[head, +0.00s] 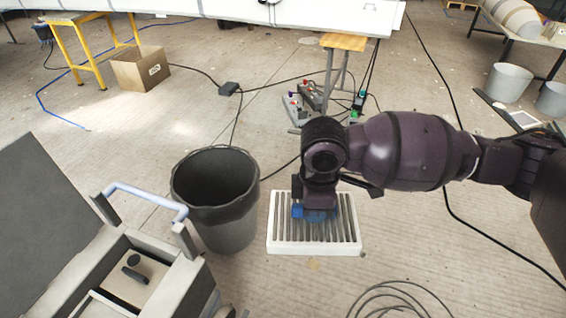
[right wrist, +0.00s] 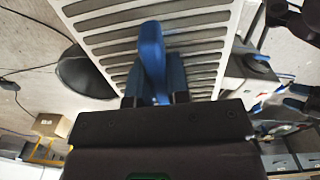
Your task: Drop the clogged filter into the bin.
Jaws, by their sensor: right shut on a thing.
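The clogged filter (head: 284,242) is a flat white-framed panel with grey slats. In the head view it is just right of the bin, below my right gripper. My right gripper (head: 314,214) has blue fingers and is shut on the filter.
A grey cart (head: 160,290) with a blue handle (head: 145,198) stands left of the bin. Black cables cross the floor, with a coil (head: 385,300) at the front. A cardboard box (head: 140,70) and yellow stand (head: 75,50) are at the back left.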

